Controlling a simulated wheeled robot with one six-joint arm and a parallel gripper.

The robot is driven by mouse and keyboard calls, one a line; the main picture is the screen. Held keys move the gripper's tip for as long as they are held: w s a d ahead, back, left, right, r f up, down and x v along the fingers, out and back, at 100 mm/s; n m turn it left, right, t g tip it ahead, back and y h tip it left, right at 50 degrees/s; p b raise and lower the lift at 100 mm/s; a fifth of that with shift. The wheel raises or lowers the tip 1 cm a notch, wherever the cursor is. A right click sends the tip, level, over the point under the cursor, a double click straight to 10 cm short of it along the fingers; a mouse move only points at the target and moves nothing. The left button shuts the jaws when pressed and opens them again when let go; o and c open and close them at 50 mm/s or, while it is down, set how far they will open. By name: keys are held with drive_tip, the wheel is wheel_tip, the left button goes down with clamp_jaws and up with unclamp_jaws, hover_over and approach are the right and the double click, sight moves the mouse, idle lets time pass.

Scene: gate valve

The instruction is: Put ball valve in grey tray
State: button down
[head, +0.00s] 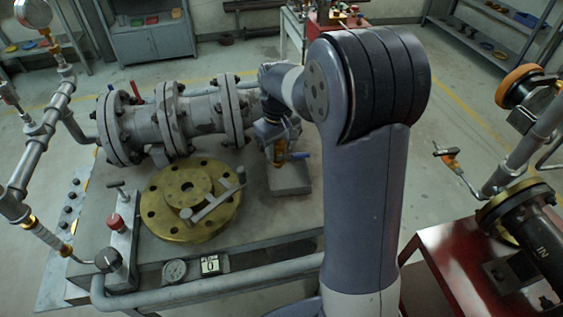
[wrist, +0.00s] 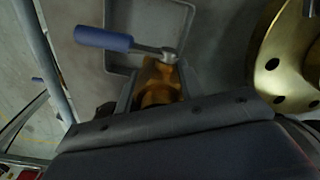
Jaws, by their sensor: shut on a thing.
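The ball valve has a brass body (wrist: 160,82) and a blue lever handle (wrist: 103,38). My gripper (wrist: 155,90) is shut on the brass body, one finger on each side. In the head view the ball valve (head: 280,151) hangs below my gripper (head: 277,138), roughly upright, with its blue handle pointing right. The grey tray (head: 290,181) is directly under it at the right side of the bench. The tray's rim also shows behind the valve in the wrist view (wrist: 190,22). I cannot tell whether the valve touches the tray floor.
A brass flange (head: 165,195) with a grey bar tool (head: 215,203) on it lies left of the tray. A large grey flanged pipe (head: 175,122) runs behind. A rail (head: 200,285) with a gauge (head: 175,271) is in front. A red stand (head: 465,270) is at the right.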

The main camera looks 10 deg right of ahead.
sight(278, 159)
drive_tip(key=shift+f, duration=2.05)
drive_tip(key=shift+f, duration=0.2)
drive_tip(key=c, duration=0.9)
unclamp_jaws()
wheel_tip(278, 159, up, 12)
drive_tip(key=shift+r+p, duration=0.2)
drive_tip(key=shift+p, duration=0.2)
drive_tip(key=shift+f, duration=0.15)
